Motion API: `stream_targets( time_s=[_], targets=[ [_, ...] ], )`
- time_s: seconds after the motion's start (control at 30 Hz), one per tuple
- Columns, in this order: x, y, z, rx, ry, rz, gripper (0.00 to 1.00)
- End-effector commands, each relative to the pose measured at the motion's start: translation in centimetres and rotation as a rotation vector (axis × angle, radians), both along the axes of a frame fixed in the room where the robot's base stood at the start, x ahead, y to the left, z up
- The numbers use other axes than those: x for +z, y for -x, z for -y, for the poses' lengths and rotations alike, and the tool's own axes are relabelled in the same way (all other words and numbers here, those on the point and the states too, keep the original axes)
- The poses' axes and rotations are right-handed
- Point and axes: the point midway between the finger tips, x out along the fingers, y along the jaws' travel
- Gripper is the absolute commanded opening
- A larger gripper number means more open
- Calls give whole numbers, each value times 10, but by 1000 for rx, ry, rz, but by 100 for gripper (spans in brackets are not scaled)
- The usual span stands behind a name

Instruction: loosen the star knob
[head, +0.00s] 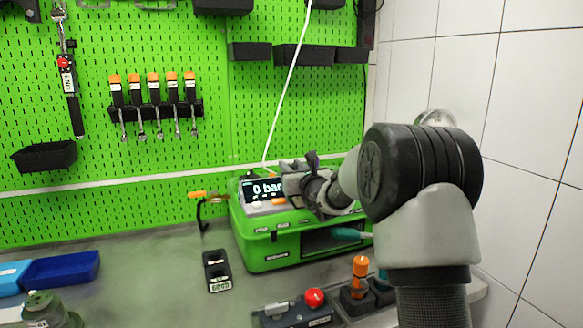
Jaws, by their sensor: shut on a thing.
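The green pump unit (272,240) stands on the bench against the pegboard. Its display (262,188) reads "0 bar". My arm reaches in from the right, and my gripper (300,184) is at the top of the unit, just right of the display. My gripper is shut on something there. The star knob cannot be made out; my gripper and wrist cover that part of the unit, where its jaws are closed. The fingertips and their exact contact are too small and covered to see.
A white hose (288,90) runs up from the unit. An orange-handled lever (203,196) is left of it. A black block (217,270) and a panel with a red button (314,297) stand in front. Blue bins (62,268) are at left. The tiled wall (530,130) bounds the right.

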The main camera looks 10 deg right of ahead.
Motion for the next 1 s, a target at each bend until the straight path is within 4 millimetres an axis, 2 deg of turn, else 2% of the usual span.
stream_targets(
  time_s=[0.47, 0.83, 0.87, 0.9, 1.0],
  targets=[
    [5, -1, 2, 238, 0, 4, 6],
    [1, 0, 1, 260, 1, 2, 6],
    [1, 0, 1, 260, 0, 2, 32],
    [1, 0, 1, 260, 1, 2, 36],
    [1, 0, 1, 259, 0, 2, 36]
  ],
)
